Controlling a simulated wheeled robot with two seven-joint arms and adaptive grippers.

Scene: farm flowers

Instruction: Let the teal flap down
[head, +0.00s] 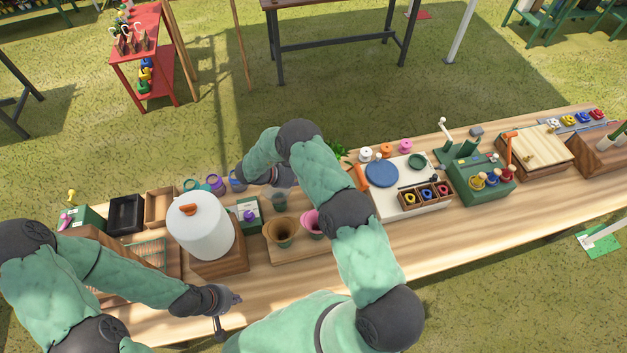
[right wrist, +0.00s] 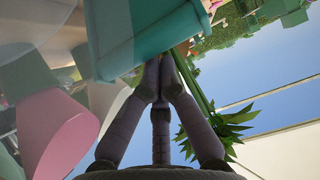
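A teal piece with a rim-like edge (right wrist: 145,35) fills the upper middle of the right wrist view. I cannot tell whether it is the flap or a cup. My right gripper (right wrist: 162,62) has its fingertips together at that edge; whether anything is pinched between them is hidden. In the head view my right arm reaches over the table and its gripper (head: 275,176) is small, near a grey-green cup (head: 281,201). My left gripper (head: 236,298) hangs low near the table's front edge, apart from the cups; its finger opening is unclear.
A white drum (head: 201,228) on a wooden block stands left of the cups. Brown (head: 281,231) and pink (head: 311,224) pots stand close by on a board. A leafy plant (right wrist: 215,130) is beside my right fingers. The table's front strip right of the pots looks clear.

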